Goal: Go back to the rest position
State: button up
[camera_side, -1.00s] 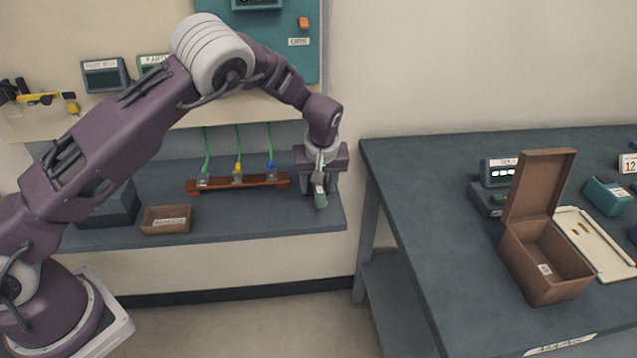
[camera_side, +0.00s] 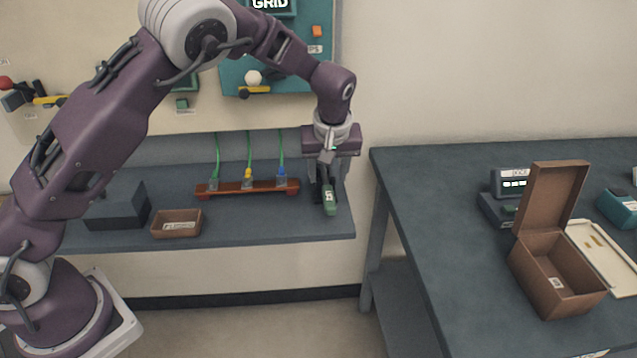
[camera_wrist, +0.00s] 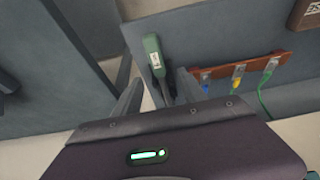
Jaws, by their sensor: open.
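My gripper (camera_side: 322,180) is open and points down over the right end of the wall shelf (camera_side: 120,230). A green handheld device with a white label (camera_side: 330,203) is just below and in front of the fingers. In the wrist view my gripper (camera_wrist: 160,80) shows its two fingers spread apart, and the green device (camera_wrist: 153,55) lies beyond their tips. Nothing is visibly held. I cannot tell whether a finger still touches the device.
A brown rack (camera_side: 235,190) with three green patch cables stands left of my gripper. A small brown tray (camera_side: 177,224) and a dark box (camera_side: 115,208) are further left. A dark table (camera_side: 430,230) on the right carries an open brown box (camera_side: 555,270).

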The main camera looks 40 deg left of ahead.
jog(key=s+a+r+m+t+h, duration=0.1)
jog(key=s+a+r+m+h, duration=0.15)
jog(key=s+r, duration=1.45)
jog(key=s+m+t, duration=0.1)
jog(key=s+m, duration=0.5)
jog(key=s, duration=1.3)
jog(key=shift+s+d+t, duration=0.25)
jog(key=shift+t, duration=0.15)
